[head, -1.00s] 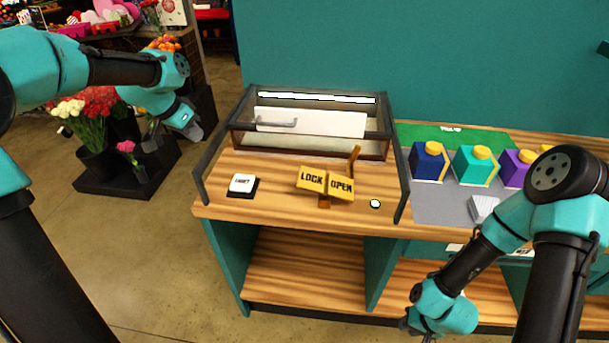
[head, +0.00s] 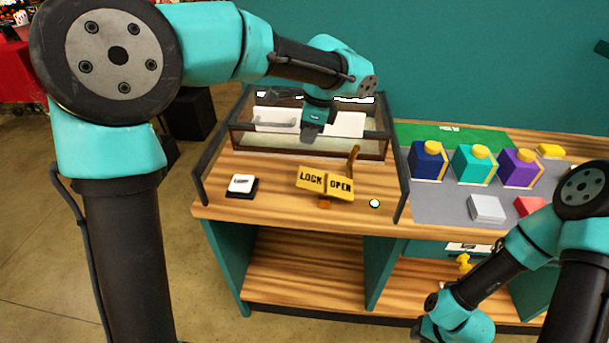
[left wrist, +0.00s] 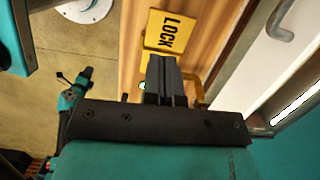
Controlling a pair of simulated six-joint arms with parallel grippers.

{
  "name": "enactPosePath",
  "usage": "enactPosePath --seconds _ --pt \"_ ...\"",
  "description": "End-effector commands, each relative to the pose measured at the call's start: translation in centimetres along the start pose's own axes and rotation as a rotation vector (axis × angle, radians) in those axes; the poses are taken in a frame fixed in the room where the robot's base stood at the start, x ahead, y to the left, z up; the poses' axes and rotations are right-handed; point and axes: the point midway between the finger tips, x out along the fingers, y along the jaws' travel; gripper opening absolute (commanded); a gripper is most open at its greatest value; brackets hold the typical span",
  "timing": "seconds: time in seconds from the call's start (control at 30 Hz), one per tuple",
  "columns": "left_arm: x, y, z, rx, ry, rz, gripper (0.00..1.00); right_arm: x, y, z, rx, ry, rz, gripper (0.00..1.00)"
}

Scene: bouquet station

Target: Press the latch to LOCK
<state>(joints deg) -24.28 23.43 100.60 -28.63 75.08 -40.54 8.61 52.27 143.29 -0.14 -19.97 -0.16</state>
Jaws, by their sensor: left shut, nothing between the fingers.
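The latch has two yellow plates, LOCK (head: 311,180) and OPEN (head: 341,187), on the wooden counter in front of a glass-fronted case. Its brown lever (head: 353,158) rises behind the OPEN plate, leaning slightly right. My left gripper (head: 311,134) is shut and empty, above and behind the LOCK plate, in front of the case. In the left wrist view the shut fingers (left wrist: 163,66) hide most of the OPEN plate, while the LOCK plate (left wrist: 170,31) shows beyond them. My right gripper (head: 416,330) is low at the front right; its fingers are unclear.
A white button (head: 241,183) on a black base sits left of the latch. A small pale round light (head: 375,203) sits to its right. The case (head: 250,141) has a white panel with a handle. Dark side rails flank this counter section. Blue, teal and purple boxes stand farther right.

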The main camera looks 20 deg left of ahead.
Motion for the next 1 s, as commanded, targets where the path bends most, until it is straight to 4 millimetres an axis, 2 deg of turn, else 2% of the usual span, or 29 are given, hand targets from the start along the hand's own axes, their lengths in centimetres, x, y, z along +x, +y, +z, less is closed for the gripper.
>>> enactPosePath --seconds 0.13,0.57,0.77,1.0 --pt "-0.5 0.4 -0.8 0.034 -0.031 -0.010 0.00 0.0 0.0 0.0 0.000 0.000 0.000 0.25" --pt "-0.2 0.3 -0.8 0.035 -0.032 -0.010 0.00 0.0 0.0 0.0 0.000 0.000 0.000 0.25" --pt "1.6 0.3 -0.7 0.035 -0.033 -0.008 0.00 0.0 0.0 0.0 0.000 0.000 0.000 0.25" --pt "5.5 0.3 -0.6 0.034 -0.034 -0.007 0.00 0.0 0.0 0.0 0.000 0.000 0.000 0.25"
